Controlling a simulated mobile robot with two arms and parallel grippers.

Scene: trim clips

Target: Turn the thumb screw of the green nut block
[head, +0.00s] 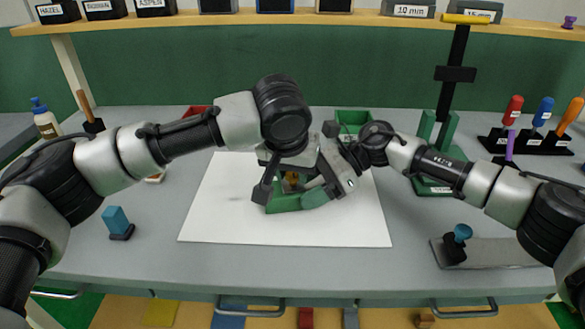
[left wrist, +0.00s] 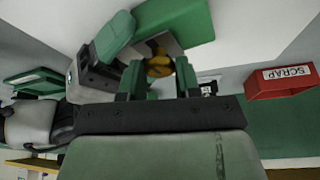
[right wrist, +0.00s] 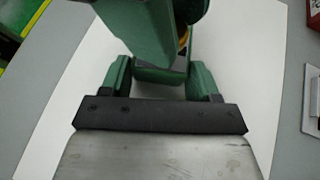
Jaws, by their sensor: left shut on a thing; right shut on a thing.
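The green nut block (head: 285,205) sits on the white sheet in the middle of the bench, partly hidden by my grippers. Its brass-yellow thumb screw (head: 291,179) shows between the jaws in the head view and in the left wrist view (left wrist: 159,66). My left gripper (left wrist: 159,76) comes down from above with its green fingers shut around the screw. My right gripper (right wrist: 160,78) comes in from the right and is shut on the block. In the right wrist view, the screw (right wrist: 183,40) shows only as a yellow sliver.
The white sheet (head: 225,215) has free room around the block. A red scrap bin (left wrist: 281,84) and a green bin (head: 353,117) stand behind. A green stand (head: 435,165) is at right, with a blue-knobbed clamp (head: 461,235) in front. A blue-topped piece (head: 117,219) stands at left.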

